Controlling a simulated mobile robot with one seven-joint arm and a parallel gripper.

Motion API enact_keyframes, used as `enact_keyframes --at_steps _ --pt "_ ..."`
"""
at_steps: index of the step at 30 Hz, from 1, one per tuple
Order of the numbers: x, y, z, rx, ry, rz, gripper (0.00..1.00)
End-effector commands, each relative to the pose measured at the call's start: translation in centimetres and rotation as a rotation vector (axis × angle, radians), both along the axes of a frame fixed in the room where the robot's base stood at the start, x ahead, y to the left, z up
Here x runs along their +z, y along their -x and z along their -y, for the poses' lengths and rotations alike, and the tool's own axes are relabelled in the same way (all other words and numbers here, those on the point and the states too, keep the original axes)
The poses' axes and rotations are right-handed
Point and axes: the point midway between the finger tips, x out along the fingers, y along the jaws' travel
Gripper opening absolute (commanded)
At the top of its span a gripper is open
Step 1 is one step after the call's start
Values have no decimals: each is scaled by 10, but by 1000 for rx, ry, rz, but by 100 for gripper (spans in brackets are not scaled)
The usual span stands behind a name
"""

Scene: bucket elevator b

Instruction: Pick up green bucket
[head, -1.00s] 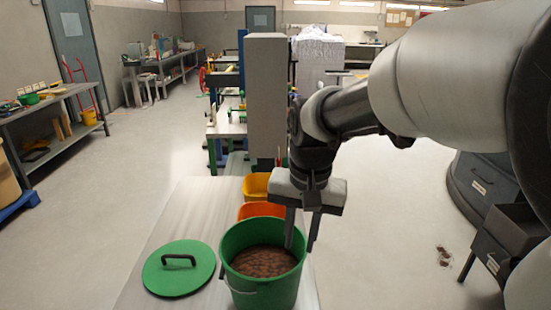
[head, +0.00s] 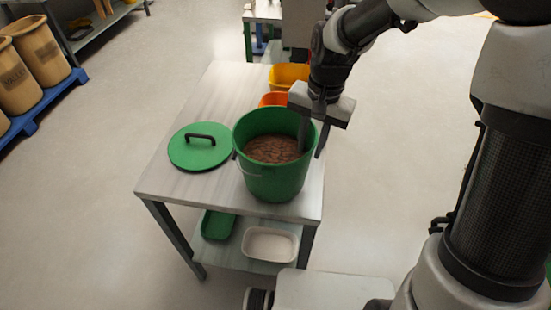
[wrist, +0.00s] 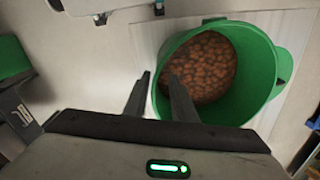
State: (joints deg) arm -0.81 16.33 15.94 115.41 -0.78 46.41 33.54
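The green bucket (head: 275,182) stands upright on the small table and is filled with brown pellets (head: 272,149). Its thin handle hangs down at the left side. My gripper (head: 311,153) points down at the bucket's right rim. It is open, with one finger on the inner side of the rim and the other outside. In the wrist view, my two fingers (wrist: 158,78) are apart, with the bucket's rim (wrist: 155,92) between them. I cannot tell whether either finger touches the wall.
A green lid (head: 199,150) with a black handle lies left of the bucket. Orange (head: 273,99) and yellow (head: 289,76) containers stand behind it. A green tray (head: 218,225) and a white tray (head: 270,244) are on the lower shelf. The table's front left is clear.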

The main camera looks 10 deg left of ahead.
Motion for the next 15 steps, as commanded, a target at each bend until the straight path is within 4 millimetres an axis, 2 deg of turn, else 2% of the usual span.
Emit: enact_keyframes --at_steps 1,3,11,15 --pt "-12 1 -1 1 1 -4 24" --pt "-23 1 -1 0 1 -4 24" --pt "-41 -1 -2 0 0 -1 24" --pt "-61 -2 -1 0 1 -3 24"
